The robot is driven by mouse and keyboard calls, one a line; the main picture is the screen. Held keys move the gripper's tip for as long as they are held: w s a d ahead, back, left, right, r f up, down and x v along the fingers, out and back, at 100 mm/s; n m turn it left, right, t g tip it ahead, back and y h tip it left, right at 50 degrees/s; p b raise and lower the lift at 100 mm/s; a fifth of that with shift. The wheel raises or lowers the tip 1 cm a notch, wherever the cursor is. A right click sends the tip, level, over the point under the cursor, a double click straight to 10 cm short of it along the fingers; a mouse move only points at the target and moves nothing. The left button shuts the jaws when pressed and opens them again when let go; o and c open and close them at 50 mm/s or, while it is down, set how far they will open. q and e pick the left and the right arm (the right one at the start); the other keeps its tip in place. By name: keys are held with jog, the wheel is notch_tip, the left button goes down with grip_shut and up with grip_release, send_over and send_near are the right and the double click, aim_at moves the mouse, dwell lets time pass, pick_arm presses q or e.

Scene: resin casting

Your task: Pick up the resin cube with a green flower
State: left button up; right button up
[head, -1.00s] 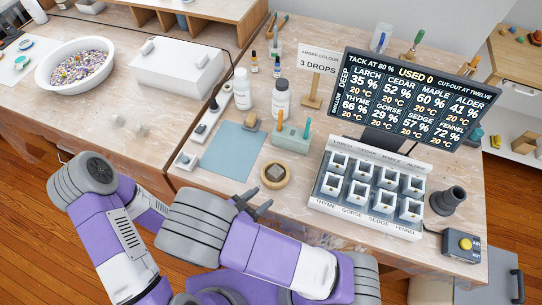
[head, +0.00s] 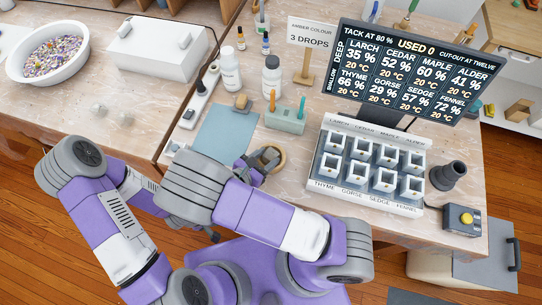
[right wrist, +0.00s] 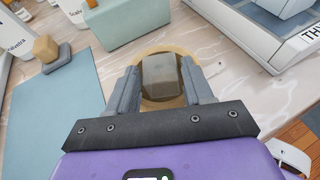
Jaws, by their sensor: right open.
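A smoky grey-brown cube (right wrist: 160,82) sits in a round wooden dish (right wrist: 172,52) in the right wrist view; no green flower can be made out in it. In the head view the dish (head: 281,155) is partly covered by my right gripper (head: 257,163). My right gripper (right wrist: 160,68) is open, with one finger on each side of the cube; I cannot tell whether they touch it. My left gripper is mostly hidden behind my right arm; only a dark tip (head: 213,237) shows, so its jaws cannot be judged.
A blue mat (head: 222,133) lies left of the dish, with a tan block (head: 241,102) at its far edge. A green holder (head: 285,121) stands just behind the dish. A labelled rack of white moulds (head: 366,168) is to the right, below a display (head: 400,68).

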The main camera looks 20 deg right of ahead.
jog(key=c, duration=0.7)
jog(key=shift+r, duration=0.1)
jog(key=shift+c, duration=0.2)
